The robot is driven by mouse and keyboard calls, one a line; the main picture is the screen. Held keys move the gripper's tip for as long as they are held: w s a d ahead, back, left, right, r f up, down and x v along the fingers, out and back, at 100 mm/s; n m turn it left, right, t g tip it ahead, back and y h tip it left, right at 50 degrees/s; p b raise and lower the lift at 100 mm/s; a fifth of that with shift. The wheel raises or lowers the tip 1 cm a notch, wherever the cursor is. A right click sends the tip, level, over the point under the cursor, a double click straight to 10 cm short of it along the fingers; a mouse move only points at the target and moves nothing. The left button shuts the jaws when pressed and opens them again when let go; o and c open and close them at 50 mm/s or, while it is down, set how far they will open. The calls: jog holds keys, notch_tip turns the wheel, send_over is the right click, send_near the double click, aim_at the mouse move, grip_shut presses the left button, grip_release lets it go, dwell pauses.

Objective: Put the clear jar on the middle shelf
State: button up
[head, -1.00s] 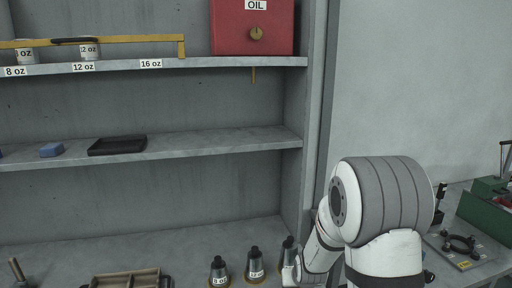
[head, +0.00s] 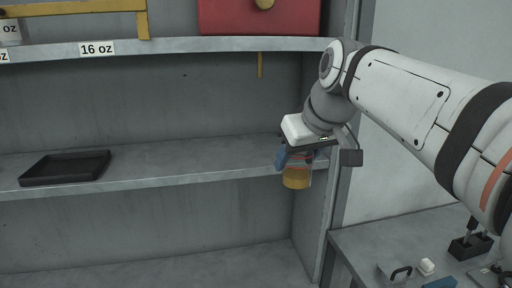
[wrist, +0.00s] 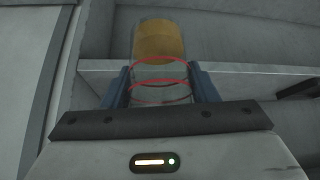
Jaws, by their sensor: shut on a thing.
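My gripper (head: 297,157) is at the right end of the shelf unit, in front of the middle shelf (head: 200,165). It is shut on the clear jar (head: 296,178), which has red rings and an amber part at its lower end. In the wrist view the jar (wrist: 160,68) sits between the two blue fingers of my gripper (wrist: 162,88), its amber part pointing away from me. The middle shelf's edge (wrist: 235,70) passes behind the jar there. I cannot tell how far the jar is from the shelf edge.
A black tray (head: 66,167) lies on the middle shelf at the left; the shelf between it and my gripper is bare. The upper shelf (head: 190,46) holds a red box (head: 225,17) and a yellow bar (head: 75,9). A bench (head: 385,238) with small items stands at the right.

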jog(key=shift+w+a+r, duration=0.15)
jog(key=shift+w+r, duration=0.05)
jog(key=shift+r, duration=0.15)
jog(key=w+a+p, duration=0.1)
jog(key=w, duration=0.3)
jog(key=w+a+p, duration=0.2)
jog(key=w, duration=0.3)
jog(key=w+a+p, duration=0.1)
jog(key=w+a, duration=0.1)
jog(key=w, duration=0.2)
jog(key=shift+w+a+p, duration=0.2)
jog(key=shift+a+p, duration=0.05)
jog(key=shift+p, duration=0.1)
jog(key=w, duration=0.1)
jog(key=w+a+p, duration=0.1)
jog(key=w, duration=0.1)
jog(key=shift+f, duration=0.7)
jog(key=shift+s+f, duration=0.1)
jog(key=shift+f, duration=0.05)
jog(key=shift+s, duration=0.2)
jog(key=shift+w+f, duration=0.1)
jog(key=o, duration=1)
jog(key=shift+o, duration=0.2)
